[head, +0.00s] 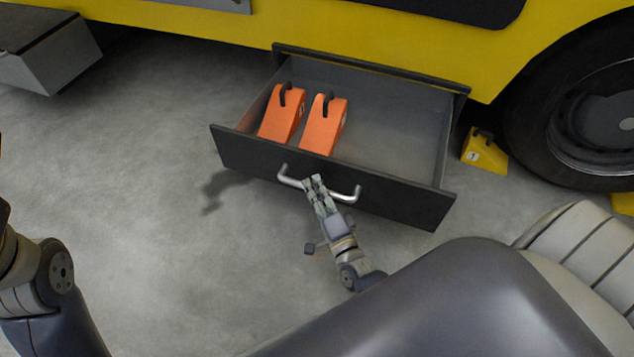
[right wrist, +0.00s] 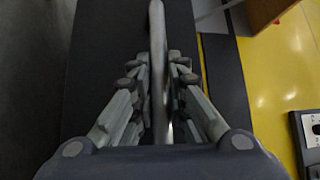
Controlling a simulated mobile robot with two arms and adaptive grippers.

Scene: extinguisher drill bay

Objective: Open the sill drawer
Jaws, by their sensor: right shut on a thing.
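The sill drawer (head: 395,203) is pulled well out from under the yellow vehicle, and its inside shows from above. Its dark front carries a silver bar handle (head: 290,180). My right gripper (head: 315,183) is shut on the handle near its middle. In the right wrist view the bar (right wrist: 157,60) runs between the two fingers of the gripper (right wrist: 158,85). Two orange wedge chocks with black handles, one on the left (head: 281,117) and one on the right (head: 324,127), sit in the drawer's left half. My left gripper is out of view; only part of that arm shows at the left edge.
The yellow vehicle body (head: 400,40) spans the back. A yellow chock (head: 484,153) stands on the floor by the black wheel (head: 590,110) at the right. A grey step (head: 45,55) juts out at upper left. The concrete floor (head: 130,170) left of the drawer is clear.

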